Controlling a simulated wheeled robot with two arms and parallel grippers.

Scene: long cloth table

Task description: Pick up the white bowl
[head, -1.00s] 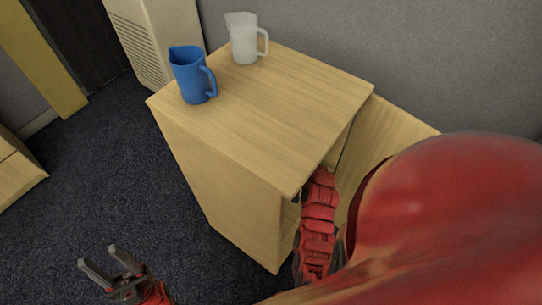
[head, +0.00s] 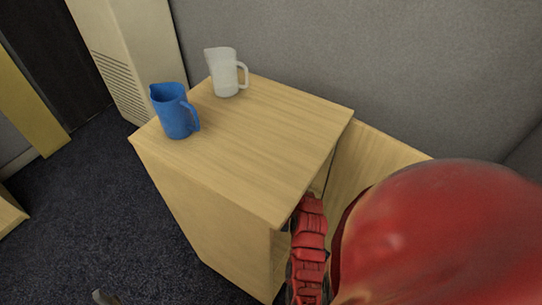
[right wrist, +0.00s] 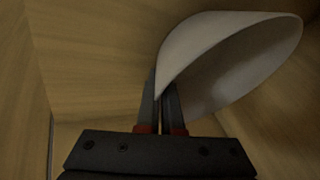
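The white bowl (right wrist: 225,62) shows in the right wrist view, tilted, with its opening facing the lower right. My right gripper (right wrist: 160,92) has its two dark fingers close together, one on each side of the bowl's wall near the rim, and looks shut on it. The bowl and the right gripper are hidden in the head view, where my red right arm reaches down beside the wooden cabinet. Only a tip of my left gripper (head: 104,297) shows at the bottom edge of the head view.
A wooden cabinet (head: 250,125) carries a blue pitcher (head: 174,112) and a white pitcher (head: 224,74). Wooden panels (right wrist: 85,50) closely surround the bowl. A grey wall (head: 350,50) stands behind the cabinet. Dark carpet (head: 90,215) is clear at the left.

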